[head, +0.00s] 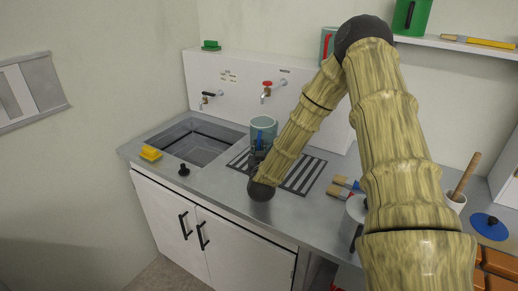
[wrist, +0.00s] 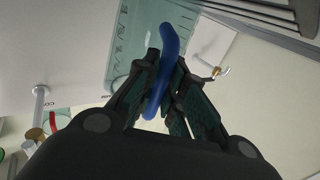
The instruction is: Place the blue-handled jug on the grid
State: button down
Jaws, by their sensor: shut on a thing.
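The blue-handled jug (head: 263,125) is grey-green and upright, at the left end of the dark slatted grid (head: 302,177) in the head view. I cannot tell whether its base touches the grid. My gripper (head: 256,160) is at the jug's near side, partly hidden by my arm. In the wrist view my gripper (wrist: 163,90) is shut on the blue handle (wrist: 168,60), and the jug's wall (wrist: 138,38) with its marks shows behind it.
A sink (head: 197,145) lies left of the grid, with a yellow sponge (head: 150,153) and a black plug (head: 184,171) by it. Two taps stand behind.

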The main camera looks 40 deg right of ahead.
jog(key=shift+s+f+b, duration=0.25)
jog(key=shift+f+b, duration=0.1)
jog(key=shift+f, duration=0.1)
jog(key=shift+s+a+f, duration=0.1)
jog(key=shift+f, duration=0.1)
jog(key=c, duration=1.5)
grip_release()
jog(key=shift+s+f, duration=0.1)
jog(key=shift+f, duration=0.1)
jog(key=shift+r, duration=0.45)
jog(key=shift+a+f, duration=0.2)
jog(key=shift+a, duration=0.05)
jog(key=v, duration=0.3)
jog(key=b+v, duration=0.1)
jog(key=v, duration=0.2)
jog(key=b+v, duration=0.1)
jog(key=v, duration=0.2)
jog(key=shift+s+a+r, duration=0.2)
jog(key=shift+s+r, duration=0.15)
jog(key=shift+s+a+r, duration=0.15)
jog(key=shift+s+a, duration=0.2)
jog(key=shift+s, duration=0.15)
